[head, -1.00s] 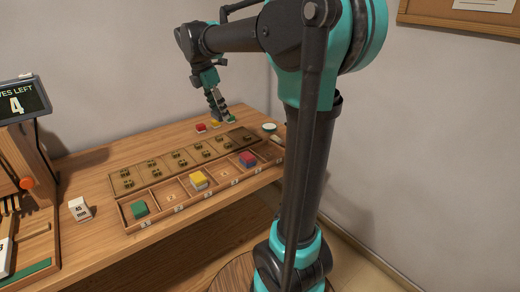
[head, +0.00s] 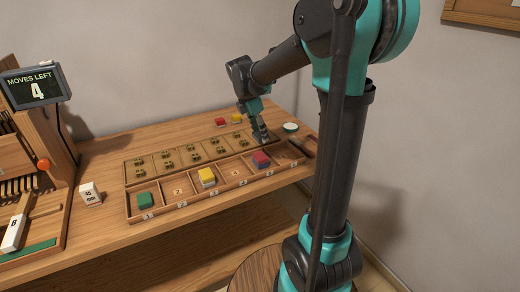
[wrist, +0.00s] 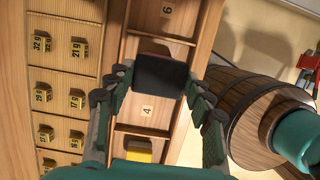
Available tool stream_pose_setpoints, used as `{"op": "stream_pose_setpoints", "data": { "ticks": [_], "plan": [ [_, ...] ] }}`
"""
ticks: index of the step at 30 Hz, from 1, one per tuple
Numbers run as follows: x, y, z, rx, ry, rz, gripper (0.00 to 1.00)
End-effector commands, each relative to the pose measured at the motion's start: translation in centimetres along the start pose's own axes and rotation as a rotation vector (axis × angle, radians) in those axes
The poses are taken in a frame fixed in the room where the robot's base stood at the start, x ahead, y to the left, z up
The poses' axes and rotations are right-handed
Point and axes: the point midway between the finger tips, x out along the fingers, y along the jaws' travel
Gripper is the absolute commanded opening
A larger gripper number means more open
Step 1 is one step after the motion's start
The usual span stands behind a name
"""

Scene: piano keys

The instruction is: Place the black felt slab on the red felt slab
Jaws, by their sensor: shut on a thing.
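The black felt slab (wrist: 160,75) is between the two fingers of my gripper (wrist: 158,82) in the wrist view. My gripper is shut on it. In the head view my gripper (head: 263,139) hangs over the back right part of the tray, and the slab cannot be made out there. The red felt slab (head: 261,157) lies on top of a blue one in a right-hand compartment of the numbered tray (head: 190,203). In the wrist view the black slab covers most of that stack, with only a thin reddish edge showing beside it. The gap in height is unclear.
A yellow slab stack (head: 207,175) and a green slab (head: 145,199) stand in other compartments. Loose red (head: 220,122) and yellow (head: 237,118) slabs lie behind. Brass weights (head: 192,153) fill the board behind the tray. A display (head: 36,86) reads four moves left.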

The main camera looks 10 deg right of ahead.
Motion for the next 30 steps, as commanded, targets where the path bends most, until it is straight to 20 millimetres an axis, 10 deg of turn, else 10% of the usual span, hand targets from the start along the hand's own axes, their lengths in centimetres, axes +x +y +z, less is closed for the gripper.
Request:
{"op": "stream_pose_setpoints", "data": {
  "ticks": [18,30],
  "plan": [
    [7.1,0.0,-2.0,0.000,0.000,0.000,0.37],
    [7.5,0.0,-2.1,0.000,0.000,0.000,0.37]
  ]
}}
